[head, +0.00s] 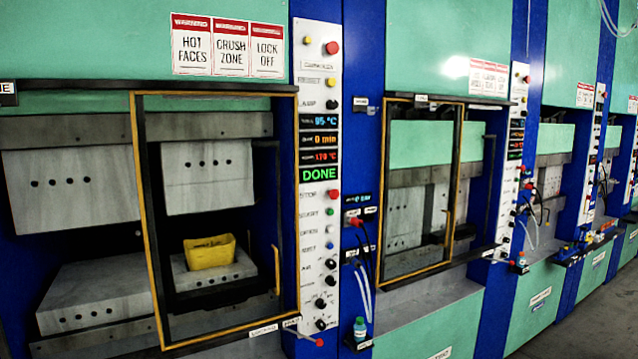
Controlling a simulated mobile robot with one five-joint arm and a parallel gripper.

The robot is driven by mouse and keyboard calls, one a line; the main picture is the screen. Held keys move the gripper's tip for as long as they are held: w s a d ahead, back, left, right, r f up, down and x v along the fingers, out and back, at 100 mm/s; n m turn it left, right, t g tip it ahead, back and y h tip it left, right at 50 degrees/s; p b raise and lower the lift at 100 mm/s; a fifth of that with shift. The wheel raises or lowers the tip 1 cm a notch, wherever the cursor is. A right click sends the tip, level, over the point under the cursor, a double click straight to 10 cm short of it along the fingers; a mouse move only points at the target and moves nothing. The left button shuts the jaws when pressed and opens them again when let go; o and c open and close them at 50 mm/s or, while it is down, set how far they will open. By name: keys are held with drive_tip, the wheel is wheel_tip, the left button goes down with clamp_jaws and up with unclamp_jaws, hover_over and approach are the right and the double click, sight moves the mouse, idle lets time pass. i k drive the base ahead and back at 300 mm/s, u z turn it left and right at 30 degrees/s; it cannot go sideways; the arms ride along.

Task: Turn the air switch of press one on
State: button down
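The nearest press (60,130), at left, has a sign at the left edge ending in "NE". Its white control panel (318,70) stands right of its opening. Low on the panel are several small black knobs; one (331,264) has a label that seems to read "AIR", and its position is too small to tell. The panel's display reads "DONE" (319,173) in green. My gripper is not in view.
A yellow block-like part (209,252) sits on the lower block inside the nearest press, behind a yellow-edged door frame (148,215). A rod with a red end (319,342) sticks out below the panel. A small bottle (360,328) stands right of it. More presses recede right.

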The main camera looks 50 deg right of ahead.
sight(331, 265)
drive_tip(key=z, duration=1.25)
drive_tip(key=k, duration=0.65)
drive_tip(key=u, duration=0.25)
drive_tip(key=i, duration=0.6)
drive_tip(key=u, duration=0.55)
drive_tip(key=i, duration=0.7)
drive_tip(key=z, duration=0.05)
